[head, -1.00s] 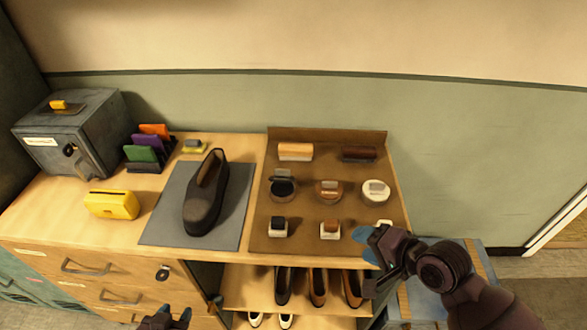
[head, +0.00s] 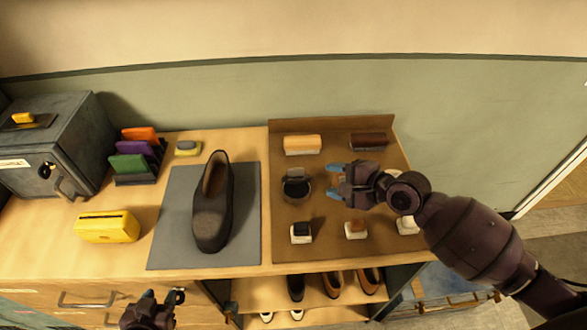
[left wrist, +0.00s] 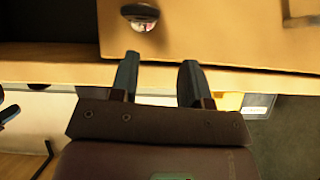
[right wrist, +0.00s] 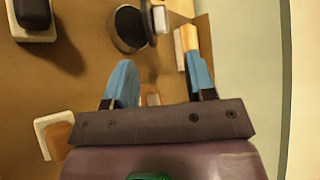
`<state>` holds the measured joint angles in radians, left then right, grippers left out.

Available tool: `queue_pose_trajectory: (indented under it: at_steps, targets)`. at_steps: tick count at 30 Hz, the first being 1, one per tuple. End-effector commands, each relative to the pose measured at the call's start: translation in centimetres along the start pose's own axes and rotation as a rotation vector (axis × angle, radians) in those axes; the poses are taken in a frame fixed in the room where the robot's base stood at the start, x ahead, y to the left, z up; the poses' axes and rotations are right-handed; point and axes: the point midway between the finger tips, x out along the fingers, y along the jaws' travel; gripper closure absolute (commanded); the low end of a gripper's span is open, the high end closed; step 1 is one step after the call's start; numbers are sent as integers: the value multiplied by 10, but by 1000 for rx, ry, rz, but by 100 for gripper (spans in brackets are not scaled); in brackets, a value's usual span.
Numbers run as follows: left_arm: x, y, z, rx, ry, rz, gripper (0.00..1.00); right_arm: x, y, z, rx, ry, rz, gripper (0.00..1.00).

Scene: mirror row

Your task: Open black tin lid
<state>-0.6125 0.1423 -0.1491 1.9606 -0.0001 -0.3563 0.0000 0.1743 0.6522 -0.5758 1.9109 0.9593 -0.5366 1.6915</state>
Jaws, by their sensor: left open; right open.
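The black tin (head: 296,188) is round and dark and sits on the brown tray (head: 300,222), at the left of the tray's middle row. My left gripper (head: 160,298) is open and empty, low in front of the drawers, as the left wrist view shows (left wrist: 155,75).
Brushes stand at the tray's back, including an orange-topped one (head: 302,144); daubers stand at its front (head: 301,233). A dark shoe (head: 214,205) lies on a grey mat (head: 170,235) to the left. A yellow box (head: 107,227) and grey safe (head: 45,150) stand farther left.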

Motion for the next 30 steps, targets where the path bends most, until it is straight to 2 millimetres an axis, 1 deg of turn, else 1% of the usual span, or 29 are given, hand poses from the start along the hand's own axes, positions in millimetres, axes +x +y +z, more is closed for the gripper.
queue_pose_trajectory:
  at_steps: [5, 12, 18, 24, 30]
  targets:
    - [-1, 1, 1, -3, -4, 1, 57, 20, -1, 1, -1, -1, -2, 49]
    - [-2, 2, 1, -4, -4, 1, 57, 62, -1, 1, -1, -1, -1, 49]
    - [-2, 1, 0, -3, -2, 1, 57, 90, -1, 1, -1, 0, -1, 49]
    - [-2, 1, -1, -3, 0, 1, 57, 103, 0, 1, -2, -1, 0, 49]
    - [-2, 1, -2, -3, 1, 1, 57, 106, 0, 0, -1, 0, 0, 49]
